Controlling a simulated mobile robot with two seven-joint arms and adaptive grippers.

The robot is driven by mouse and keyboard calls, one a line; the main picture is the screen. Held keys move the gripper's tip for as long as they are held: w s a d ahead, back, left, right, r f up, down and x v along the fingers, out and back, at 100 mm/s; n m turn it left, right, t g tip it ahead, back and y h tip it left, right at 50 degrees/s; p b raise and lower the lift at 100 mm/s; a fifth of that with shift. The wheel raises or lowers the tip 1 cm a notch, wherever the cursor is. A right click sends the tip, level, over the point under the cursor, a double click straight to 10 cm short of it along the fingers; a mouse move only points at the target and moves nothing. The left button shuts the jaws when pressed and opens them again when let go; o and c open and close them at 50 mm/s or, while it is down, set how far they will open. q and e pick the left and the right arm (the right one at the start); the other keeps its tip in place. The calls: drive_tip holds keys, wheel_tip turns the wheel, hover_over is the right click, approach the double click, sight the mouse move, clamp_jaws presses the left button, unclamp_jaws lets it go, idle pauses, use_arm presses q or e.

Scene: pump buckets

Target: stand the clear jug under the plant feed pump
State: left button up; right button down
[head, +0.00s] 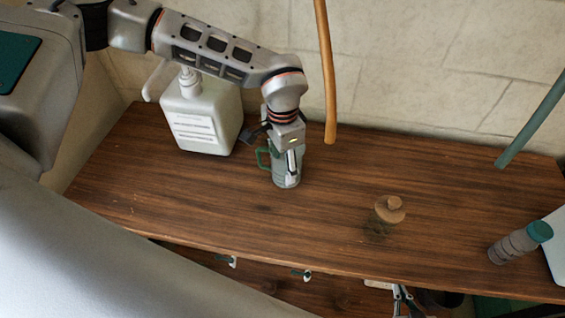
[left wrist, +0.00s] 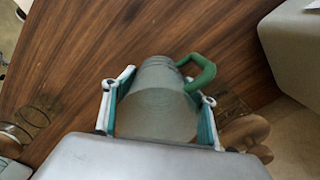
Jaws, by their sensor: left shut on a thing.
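The clear jug (head: 286,180) with a green handle (head: 263,158) is upright in my left gripper (head: 288,158), over the middle-left of the wooden counter. I cannot tell whether its base touches the wood. In the left wrist view the jug (left wrist: 158,102) sits between both fingers of my left gripper (left wrist: 160,112), its green handle (left wrist: 203,73) to the upper right. A large white pump bottle (head: 203,120) stands left of the jug, apart from it. Its label is too small to read, and my left arm partly hides its pump head. What seems my right gripper (head: 398,296) shows at the bottom edge, its jaws unclear.
A corked glass jar (head: 385,216) stands right of the jug on the counter (head: 330,220). A teal-capped bottle (head: 520,243) is at the far right. An orange hose (head: 326,80) and a green hose (head: 530,122) hang above. The counter's front left is clear.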

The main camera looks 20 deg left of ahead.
use_arm(q)
drive_tip(key=shift+f, duration=0.1)
drive_tip(key=shift+f, duration=0.1)
drive_tip(key=o, duration=1.2)
